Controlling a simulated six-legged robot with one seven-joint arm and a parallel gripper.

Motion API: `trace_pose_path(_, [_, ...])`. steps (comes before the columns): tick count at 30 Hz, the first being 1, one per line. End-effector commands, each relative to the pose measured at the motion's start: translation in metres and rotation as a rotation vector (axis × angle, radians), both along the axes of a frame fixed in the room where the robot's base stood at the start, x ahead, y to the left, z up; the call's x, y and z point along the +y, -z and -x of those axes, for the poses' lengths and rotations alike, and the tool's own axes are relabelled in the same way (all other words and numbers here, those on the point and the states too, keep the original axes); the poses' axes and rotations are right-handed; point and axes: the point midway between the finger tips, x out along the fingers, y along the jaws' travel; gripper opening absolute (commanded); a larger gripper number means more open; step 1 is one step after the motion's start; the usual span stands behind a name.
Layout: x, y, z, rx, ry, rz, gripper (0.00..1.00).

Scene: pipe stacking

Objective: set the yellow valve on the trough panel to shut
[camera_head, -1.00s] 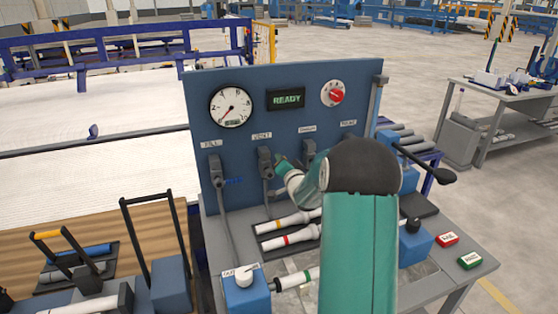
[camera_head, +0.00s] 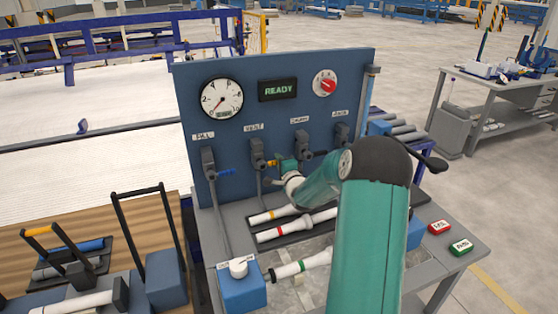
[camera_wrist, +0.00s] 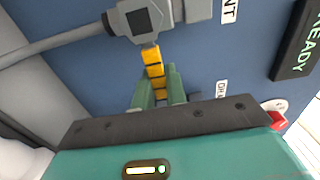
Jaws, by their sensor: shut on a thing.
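The yellow valve (camera_head: 270,163) is under the VENT label, second from the left on the blue trough panel (camera_head: 270,68). Its yellow handle points right, roughly crosswise to the grey pipe below the valve body. In the wrist view the yellow handle (camera_wrist: 152,58) reaches from the grey valve body (camera_wrist: 139,20) down between my green fingers. My gripper (camera_head: 284,166) is at the outer part of the handle and shut on it. The handle's far end is partly hidden by the fingers (camera_wrist: 159,80).
The gauge (camera_head: 221,98), READY display (camera_head: 278,90) and red knob (camera_head: 327,85) are above. White pipes (camera_head: 285,228) lie on the bench below.

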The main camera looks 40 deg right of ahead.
Motion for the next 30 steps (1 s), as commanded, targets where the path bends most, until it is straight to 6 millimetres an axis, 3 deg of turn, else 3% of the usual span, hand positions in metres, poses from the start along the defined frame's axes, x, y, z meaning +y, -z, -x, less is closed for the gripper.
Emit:
trace_pose_path(16, [0.0004, 0.0027, 0.0001, -0.007, 0.0, -0.03, 0.0])
trace_pose_path(17, [0.0005, 0.0028, 0.0001, -0.006, 0.0, -0.031, 0.17])
trace_pose_path(20, [0.0004, 0.0027, 0.0, -0.007, 0.0, -0.029, 0.35])
trace_pose_path(30, [0.0006, 0.0018, 0.0028, -0.007, 0.0, -0.027, 0.35])
